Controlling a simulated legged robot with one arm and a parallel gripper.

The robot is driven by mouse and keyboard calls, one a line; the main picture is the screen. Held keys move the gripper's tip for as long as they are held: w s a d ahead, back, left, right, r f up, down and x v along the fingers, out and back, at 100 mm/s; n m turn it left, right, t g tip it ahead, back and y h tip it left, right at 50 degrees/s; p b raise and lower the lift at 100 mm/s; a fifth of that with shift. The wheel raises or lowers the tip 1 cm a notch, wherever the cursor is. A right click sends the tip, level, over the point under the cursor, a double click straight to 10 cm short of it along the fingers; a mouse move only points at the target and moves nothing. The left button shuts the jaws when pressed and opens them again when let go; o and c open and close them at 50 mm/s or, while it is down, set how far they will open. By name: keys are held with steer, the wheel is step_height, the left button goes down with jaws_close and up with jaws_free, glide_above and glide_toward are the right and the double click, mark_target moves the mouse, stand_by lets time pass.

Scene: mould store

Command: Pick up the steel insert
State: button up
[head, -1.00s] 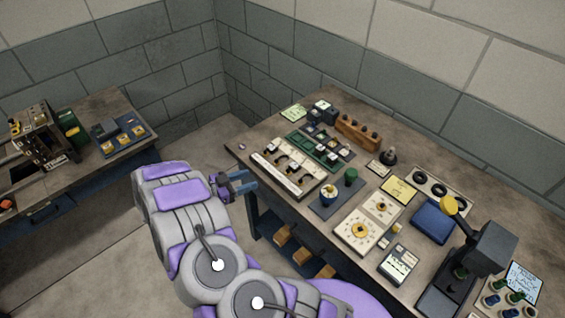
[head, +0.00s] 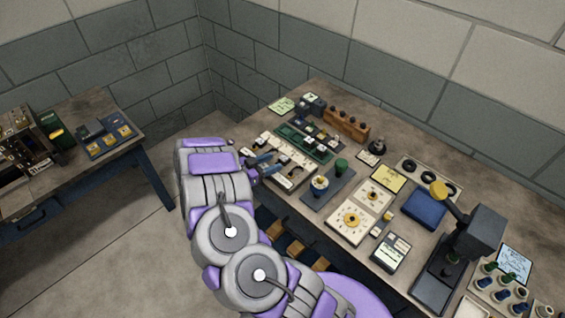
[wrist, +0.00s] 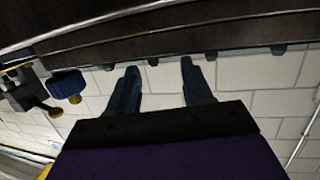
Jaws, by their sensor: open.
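I cannot pick out the steel insert with certainty; the small parts on the bench are too small to tell apart. A pale rack (head: 297,171) with several small parts lies near the bench's left edge. My gripper (head: 269,164) is at the left end of this rack, and its fingers cover part of it. In the wrist view my gripper (wrist: 159,65) is open, with two blue fingers apart and nothing between them.
The bench (head: 330,232) also carries a green board (head: 292,139), a wooden block (head: 346,122), a blue pad (head: 425,208) and a dark press (head: 470,244). A second bench (head: 62,168) stands at the left. Open floor lies between the benches.

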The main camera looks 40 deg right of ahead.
mark_target(281, 159)
steer(key=x, duration=0.4)
steer(key=shift+w+d+f, duration=0.1)
steer(key=shift+d+f, duration=0.05)
steer(key=shift+d, duration=0.15)
steer(key=shift+a, duration=0.45)
steer(key=shift+c, duration=1.3)
jaws_close()
